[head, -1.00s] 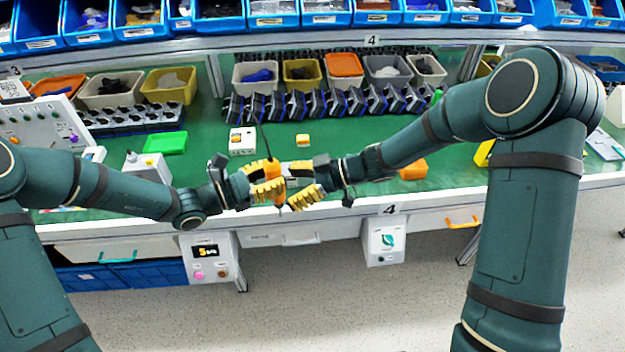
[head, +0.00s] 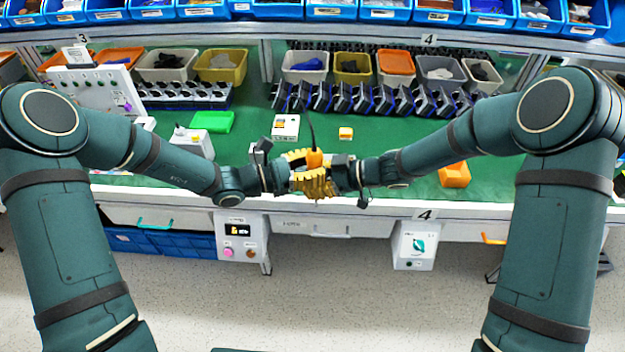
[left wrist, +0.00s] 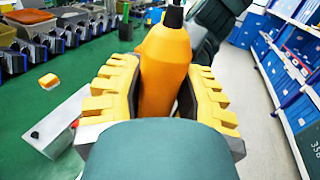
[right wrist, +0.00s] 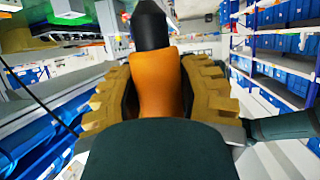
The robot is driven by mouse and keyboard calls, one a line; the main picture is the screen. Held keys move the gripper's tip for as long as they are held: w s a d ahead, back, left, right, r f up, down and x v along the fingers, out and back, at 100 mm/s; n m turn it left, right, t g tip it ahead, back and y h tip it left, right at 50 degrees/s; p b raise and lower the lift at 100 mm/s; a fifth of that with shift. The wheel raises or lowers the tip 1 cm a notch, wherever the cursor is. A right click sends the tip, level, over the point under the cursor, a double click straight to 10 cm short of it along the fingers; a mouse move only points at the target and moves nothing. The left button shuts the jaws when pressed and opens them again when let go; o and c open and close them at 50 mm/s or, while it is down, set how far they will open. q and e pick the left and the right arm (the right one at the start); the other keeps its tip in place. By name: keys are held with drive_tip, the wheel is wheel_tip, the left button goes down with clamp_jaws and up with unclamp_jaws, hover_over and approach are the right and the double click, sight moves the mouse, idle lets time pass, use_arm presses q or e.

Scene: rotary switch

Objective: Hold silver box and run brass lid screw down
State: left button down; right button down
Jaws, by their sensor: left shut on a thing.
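An orange tool (head: 314,159) with a black upper end and a thin dark cord stands between my two grippers above the bench's front edge. My left gripper (head: 298,170) is shut on its orange body, which fills the gap between the yellow fingers in the left wrist view (left wrist: 165,80). My right gripper (head: 328,175) also has its fingers against both sides of the orange body, seen in the right wrist view (right wrist: 158,85). The tool's lower end is hidden by the fingers. I cannot pick out a silver box or a brass lid screw for certain.
A pale box (head: 285,128) and a small yellow block (head: 346,133) sit on the green bench top behind the grippers. A green block (head: 212,122) lies to the left and an orange block (head: 454,174) to the right. Bins and dark racks line the back.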

use_arm(q)
drive_tip(key=c, duration=0.6)
unclamp_jaws()
drive_tip(key=shift+w, duration=0.1)
drive_tip(key=shift+o, duration=0.2)
drive_tip(key=shift+a, duration=0.15)
